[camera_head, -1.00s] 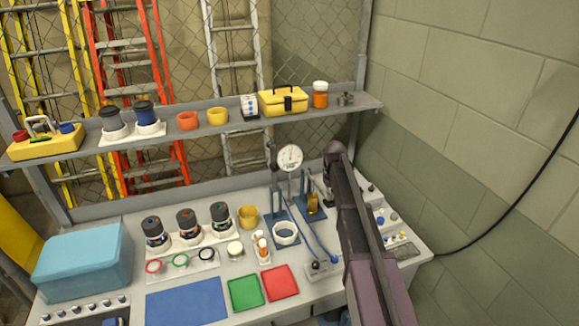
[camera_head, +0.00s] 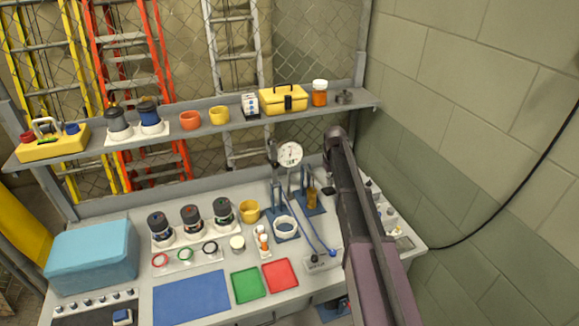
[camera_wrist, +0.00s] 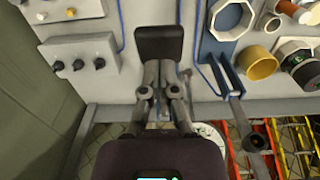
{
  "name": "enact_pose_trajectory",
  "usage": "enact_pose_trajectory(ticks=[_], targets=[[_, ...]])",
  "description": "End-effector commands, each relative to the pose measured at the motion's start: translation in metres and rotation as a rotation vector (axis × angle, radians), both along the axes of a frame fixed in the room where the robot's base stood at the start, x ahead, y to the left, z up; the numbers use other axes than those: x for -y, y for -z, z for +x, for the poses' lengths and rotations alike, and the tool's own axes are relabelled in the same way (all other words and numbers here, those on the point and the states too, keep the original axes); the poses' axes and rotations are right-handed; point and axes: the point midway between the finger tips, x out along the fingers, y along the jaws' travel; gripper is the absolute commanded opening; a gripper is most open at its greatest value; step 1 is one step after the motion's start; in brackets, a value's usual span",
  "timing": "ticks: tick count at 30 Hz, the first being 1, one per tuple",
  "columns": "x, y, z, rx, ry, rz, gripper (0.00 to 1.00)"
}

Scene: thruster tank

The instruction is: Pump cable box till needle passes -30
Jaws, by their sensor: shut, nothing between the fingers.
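A round white gauge (camera_head: 290,153) stands at the back of the bench; its needle is too small to read. In the wrist view its white face (camera_wrist: 207,133) is partly hidden behind my gripper. Left of the gauge in the head view, a lever with a dark grip (camera_head: 273,150) stands upright on a blue stand (camera_head: 285,236). In the wrist view this lever's black end (camera_wrist: 256,140) is right of my gripper, apart from it. My gripper (camera_wrist: 158,43) is shut and empty over the bench. In the head view my arm hides it. I cannot tell which part is the cable box.
A thin blue hose (camera_head: 308,226) runs to a small knob box (camera_head: 320,262). Another knob box (camera_wrist: 78,62) is left of my gripper in the wrist view. A shelf (camera_head: 220,128) overhangs the back. A wall (camera_head: 460,120) closes the right.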

Motion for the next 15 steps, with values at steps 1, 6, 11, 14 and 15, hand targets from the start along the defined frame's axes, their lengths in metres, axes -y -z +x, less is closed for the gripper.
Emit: enact_pose_trajectory(ticks=[1,6,11,14,15], targets=[[0.000,0.000,0.000,0.000,0.000,0.000,0.00],[0.000,0.000,0.000,0.000,0.000,0.000,0.00],[0.000,0.006,0.000,0.000,0.000,0.000,0.00],[0.000,0.013,0.000,0.000,0.000,0.000,0.00],[0.000,0.017,0.000,0.000,0.000,0.000,0.00]])
